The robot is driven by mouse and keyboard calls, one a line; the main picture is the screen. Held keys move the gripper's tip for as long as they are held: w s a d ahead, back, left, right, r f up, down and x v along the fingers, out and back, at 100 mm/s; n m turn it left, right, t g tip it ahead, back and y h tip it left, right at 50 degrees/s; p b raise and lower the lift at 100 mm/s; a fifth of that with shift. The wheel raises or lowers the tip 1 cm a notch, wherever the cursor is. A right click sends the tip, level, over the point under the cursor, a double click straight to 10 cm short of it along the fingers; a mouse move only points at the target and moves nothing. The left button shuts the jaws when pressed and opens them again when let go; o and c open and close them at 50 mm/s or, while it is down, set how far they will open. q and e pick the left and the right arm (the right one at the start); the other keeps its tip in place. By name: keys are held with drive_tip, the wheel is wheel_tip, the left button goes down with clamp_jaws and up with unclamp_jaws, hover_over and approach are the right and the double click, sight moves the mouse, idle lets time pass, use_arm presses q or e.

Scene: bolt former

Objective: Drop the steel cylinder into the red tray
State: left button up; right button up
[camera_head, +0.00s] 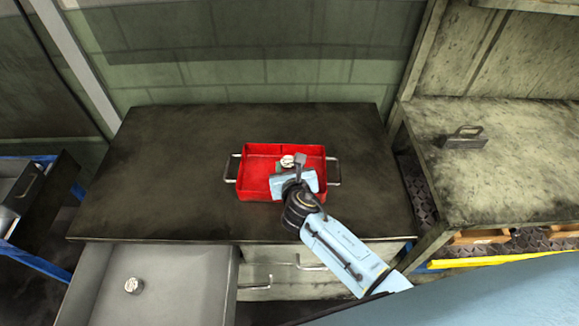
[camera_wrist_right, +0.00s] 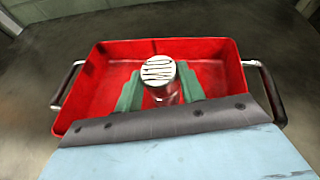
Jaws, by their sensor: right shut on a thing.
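The red tray (camera_head: 258,160) sits on the dark workbench, with a metal handle at each side. It also fills the right wrist view (camera_wrist_right: 108,65). My right gripper (camera_head: 287,168) is over the tray and shut on the steel cylinder (camera_head: 288,160). In the right wrist view the cylinder (camera_wrist_right: 158,72) stands upright between the green fingers of the gripper (camera_wrist_right: 159,90), its ridged top facing the camera. Its lower end is partly hidden, so I cannot tell whether it touches the tray floor. My left gripper is not in view.
An open grey drawer (camera_head: 175,290) at the lower left holds another round metal piece (camera_head: 133,286). The dark workbench (camera_head: 170,150) is clear around the tray. A worn side bench (camera_head: 510,180) with a dark handled block (camera_head: 465,138) stands at the right.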

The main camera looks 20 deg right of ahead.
drive_tip(key=o, duration=1.3)
drive_tip(key=shift+s+f, duration=0.1)
drive_tip(key=p+v, duration=0.2)
drive_tip(key=v, duration=1.1)
drive_tip(key=shift+s, duration=0.15)
